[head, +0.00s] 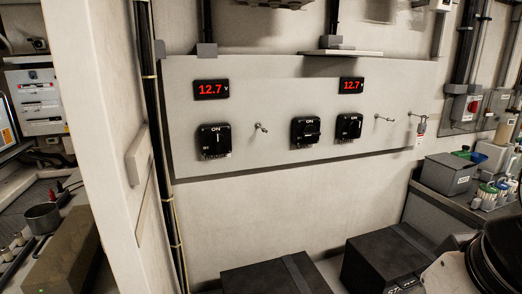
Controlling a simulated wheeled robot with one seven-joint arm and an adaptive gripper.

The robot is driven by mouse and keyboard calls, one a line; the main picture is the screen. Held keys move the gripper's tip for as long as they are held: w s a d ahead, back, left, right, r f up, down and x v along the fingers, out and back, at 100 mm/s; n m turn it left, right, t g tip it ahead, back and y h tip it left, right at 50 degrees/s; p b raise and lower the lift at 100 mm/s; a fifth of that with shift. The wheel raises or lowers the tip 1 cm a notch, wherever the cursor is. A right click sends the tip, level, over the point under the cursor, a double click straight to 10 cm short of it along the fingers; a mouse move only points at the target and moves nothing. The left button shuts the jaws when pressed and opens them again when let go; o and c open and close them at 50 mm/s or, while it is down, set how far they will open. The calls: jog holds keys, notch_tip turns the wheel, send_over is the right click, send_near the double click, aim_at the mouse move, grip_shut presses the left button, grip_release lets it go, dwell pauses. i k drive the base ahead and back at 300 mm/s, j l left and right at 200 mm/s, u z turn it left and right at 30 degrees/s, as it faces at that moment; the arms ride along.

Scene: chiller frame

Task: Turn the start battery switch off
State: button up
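Three black rotary switches with ON marked at the top sit on a grey wall panel (260,75) in the head view. The left switch (215,140) stands apart, below one red display. The middle switch (305,132) and the right switch (348,127) sit close together, near a second display. The left knob looks upright; the middle knob looks turned sideways; the right knob's angle is hard to tell. The small labels are too blurred to show which is the start battery switch. My gripper is not in view; a dark rounded part at the lower right looks like my arm.
Small metal toggles or keys stick out between and right of the switches. Black battery boxes (270,278) and (388,262) stand below. A white post (95,130) is at left; a cluttered bench (455,200) is at right.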

aim_at(353, 127)
jog(key=i+l+z, duration=0.55)
jog(key=i+l, duration=0.15)
jog(key=l, duration=0.1)
